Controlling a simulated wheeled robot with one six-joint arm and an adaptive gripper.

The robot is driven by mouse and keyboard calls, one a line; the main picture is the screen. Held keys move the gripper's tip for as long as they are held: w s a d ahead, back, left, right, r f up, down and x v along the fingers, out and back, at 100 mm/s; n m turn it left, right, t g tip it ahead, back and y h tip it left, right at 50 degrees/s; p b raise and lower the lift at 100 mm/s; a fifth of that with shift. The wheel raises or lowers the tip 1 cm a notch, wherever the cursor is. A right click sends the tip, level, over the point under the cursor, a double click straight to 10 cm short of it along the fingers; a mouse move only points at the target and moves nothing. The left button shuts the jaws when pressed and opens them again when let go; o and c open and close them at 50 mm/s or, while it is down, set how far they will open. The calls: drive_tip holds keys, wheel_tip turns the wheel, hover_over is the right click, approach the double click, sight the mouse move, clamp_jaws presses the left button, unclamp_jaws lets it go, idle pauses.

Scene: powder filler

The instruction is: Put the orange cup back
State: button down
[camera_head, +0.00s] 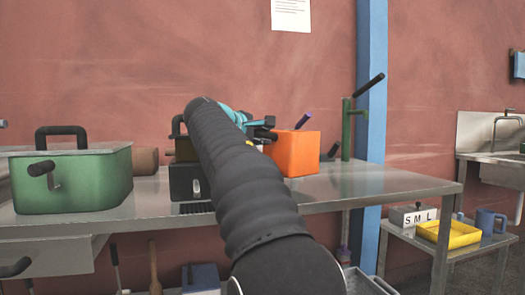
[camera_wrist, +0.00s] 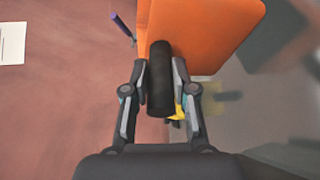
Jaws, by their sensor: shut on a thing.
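The orange cup (camera_head: 295,153) is square and box-like, with a black bar handle (camera_wrist: 160,85). In the head view it is above the right half of the metal bench (camera_head: 365,186); I cannot tell whether its base touches the top. In the wrist view the cup (camera_wrist: 205,30) fills the upper right. My gripper (camera_wrist: 160,72) is shut on the black handle, one finger on each side. In the head view my gripper (camera_head: 265,132) is at the cup's left side, and my dark arm hides part of the bench and a black machine behind it.
A green lidded tub (camera_head: 75,182) stands at the left of the bench, and a black box-shaped machine (camera_head: 188,182) is left of my arm. A green post with a black lever (camera_head: 347,130) stands behind right. A yellow tray (camera_head: 450,234) and blue mug (camera_head: 487,221) are on a lower right table.

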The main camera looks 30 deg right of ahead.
sight(273, 151)
drive_tip(key=shift+f+b, duration=0.75)
drive_tip(key=shift+f, duration=1.25)
drive_tip(key=c, duration=0.9)
unclamp_jaws()
drive_tip(key=shift+c, duration=0.2)
drive_tip(key=shift+a, duration=0.1)
drive_tip(key=v, duration=1.2)
drive_tip(key=s+a+f+m+y, duration=0.2)
drive_tip(key=s+a+f+y, duration=0.2)
drive_tip(key=s+f, duration=0.5)
drive_tip(key=s+a+f+m+y, duration=0.2)
drive_tip(key=s+a+f+y, duration=0.2)
drive_tip(key=s+f, duration=0.6)
drive_tip(key=s+a+f+m+g+y, duration=0.1)
drive_tip(key=s+a+f+m+y, duration=0.2)
drive_tip(key=s+f, duration=0.7)
wheel_tip(273, 151, down, 11)
drive_tip(key=a+y, duration=0.2)
drive_tip(key=y, duration=0.1)
drive_tip(key=shift+f, duration=0.15)
